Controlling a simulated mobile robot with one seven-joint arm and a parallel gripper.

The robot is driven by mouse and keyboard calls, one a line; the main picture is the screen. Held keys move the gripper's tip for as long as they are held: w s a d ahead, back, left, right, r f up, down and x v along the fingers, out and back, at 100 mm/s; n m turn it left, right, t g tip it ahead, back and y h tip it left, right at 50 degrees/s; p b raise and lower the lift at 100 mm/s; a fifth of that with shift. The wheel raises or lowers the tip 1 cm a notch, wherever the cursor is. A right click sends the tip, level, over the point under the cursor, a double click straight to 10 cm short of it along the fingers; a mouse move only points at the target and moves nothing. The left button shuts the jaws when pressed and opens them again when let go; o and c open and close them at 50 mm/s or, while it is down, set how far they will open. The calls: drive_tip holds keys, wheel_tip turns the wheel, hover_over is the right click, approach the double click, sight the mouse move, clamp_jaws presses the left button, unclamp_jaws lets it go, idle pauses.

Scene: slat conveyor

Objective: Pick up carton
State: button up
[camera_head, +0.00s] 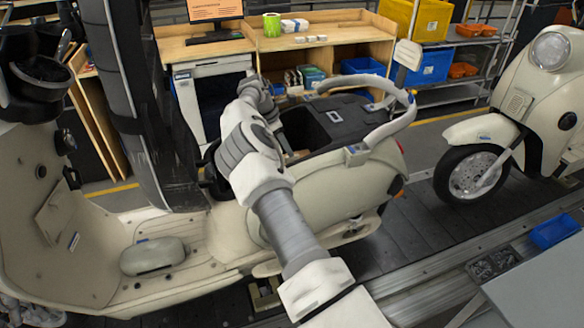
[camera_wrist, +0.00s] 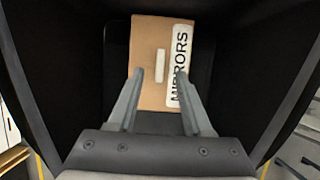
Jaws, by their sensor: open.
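The carton (camera_wrist: 150,45) is a brown cardboard box with a white label reading "MIRRORS" and a small pale strip on its top. It lies inside a dark, deep compartment. My gripper (camera_wrist: 161,73) is open over the carton, its two fingers spread above the lower half and the right finger overlapping the label. I cannot tell whether the fingers touch it. In the head view my arm reaches into the open rear of a cream scooter (camera_head: 340,185). My wrist and the scooter body hide the fingers and most of the compartment there.
The compartment's black walls (camera_wrist: 70,60) surround my gripper closely. A curved rail (camera_head: 398,120) and a dark raised part (camera_head: 345,122) stand beside the opening. Another scooter (camera_head: 515,105) is at right. A wooden workbench (camera_head: 330,45) stands behind; a blue bin (camera_head: 555,230) is at lower right.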

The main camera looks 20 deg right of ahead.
drive_tip(key=shift+p+x, duration=0.4)
drive_tip(key=shift+x, duration=1.5)
drive_tip(key=shift+d, duration=0.1)
clamp_jaws()
